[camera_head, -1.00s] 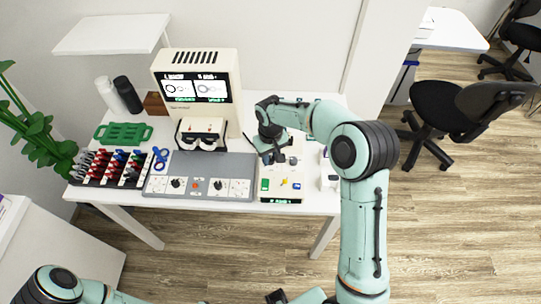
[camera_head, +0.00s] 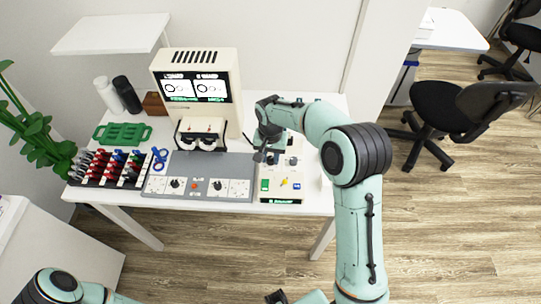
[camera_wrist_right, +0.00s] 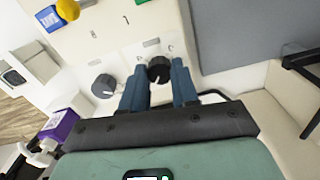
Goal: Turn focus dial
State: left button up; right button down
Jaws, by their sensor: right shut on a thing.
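The cream control box (camera_head: 268,197) stands at the right end of the table. It has two dark dials at its rear. My right gripper (camera_wrist_right: 159,88) is shut on one black dial (camera_wrist_right: 159,67), its blue fingers on either side of the knob. The other, grey-topped dial (camera_wrist_right: 103,86) is beside it, untouched. Which dial is marked focus cannot be read. In the head view my right gripper (camera_head: 268,154) reaches down over the box and partly covers the dials. The screen (camera_head: 195,88) shows two panels with dark ring outlines.
A green switch (camera_head: 265,185), yellow lever (camera_head: 284,182) and blue switch (camera_head: 297,186) sit on the box. A grey panel (camera_head: 206,165) with dials lies to its left. A purple-labelled item (camera_wrist_right: 60,126) stands close to the gripper.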

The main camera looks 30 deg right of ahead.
aim_at(271, 159)
jog(key=shift+m, duration=0.3)
jog(key=c, duration=0.8)
grip_release()
jog(key=shift+c, duration=0.2)
jog(key=shift+r, duration=0.1)
pick_arm(q)
jog(key=shift+w+r+p, duration=0.6)
jog(key=shift+r+p, duration=0.1)
jog(key=shift+r, duration=0.15)
pick_arm(e)
notch_tip(271, 159, up, 13)
jog(key=shift+r, duration=0.15)
pick_arm(q)
jog(key=shift+s, duration=0.1)
